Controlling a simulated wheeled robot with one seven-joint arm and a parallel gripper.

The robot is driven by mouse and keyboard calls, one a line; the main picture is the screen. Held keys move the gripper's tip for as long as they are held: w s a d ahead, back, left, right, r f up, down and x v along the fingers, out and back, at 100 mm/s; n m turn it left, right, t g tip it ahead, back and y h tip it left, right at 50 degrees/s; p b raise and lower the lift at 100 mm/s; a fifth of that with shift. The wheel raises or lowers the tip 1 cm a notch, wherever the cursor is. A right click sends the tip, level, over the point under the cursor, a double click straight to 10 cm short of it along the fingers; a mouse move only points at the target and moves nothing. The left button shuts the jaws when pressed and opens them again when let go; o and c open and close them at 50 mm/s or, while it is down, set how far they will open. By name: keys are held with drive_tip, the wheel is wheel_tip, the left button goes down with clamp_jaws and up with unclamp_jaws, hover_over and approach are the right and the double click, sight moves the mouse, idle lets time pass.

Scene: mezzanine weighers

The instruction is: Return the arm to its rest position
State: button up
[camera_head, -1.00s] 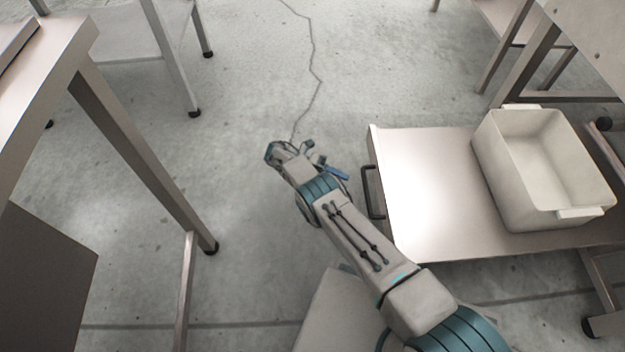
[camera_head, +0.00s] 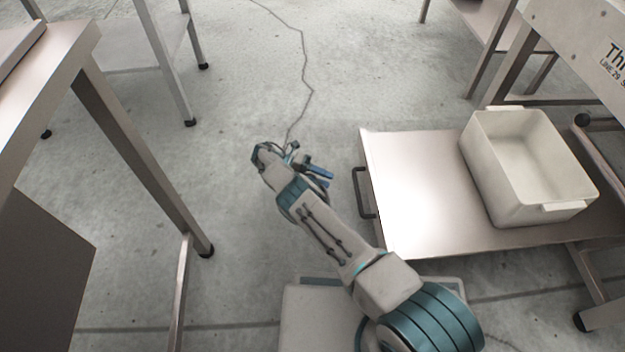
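My arm reaches forward from the bottom of the view, over the bare floor between the left table and the pulled-out shelf. My gripper is at or beyond the arm's far end, near the crack in the floor. Nothing held can be seen.
A metal shelf (camera_head: 415,205) with a dark handle (camera_head: 363,192) stands close to the right of my arm. A cream bin (camera_head: 512,207), empty, sits on it. A metal table (camera_head: 50,65) stands at left. Concrete floor (camera_head: 235,90) ahead is clear.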

idle(0.5)
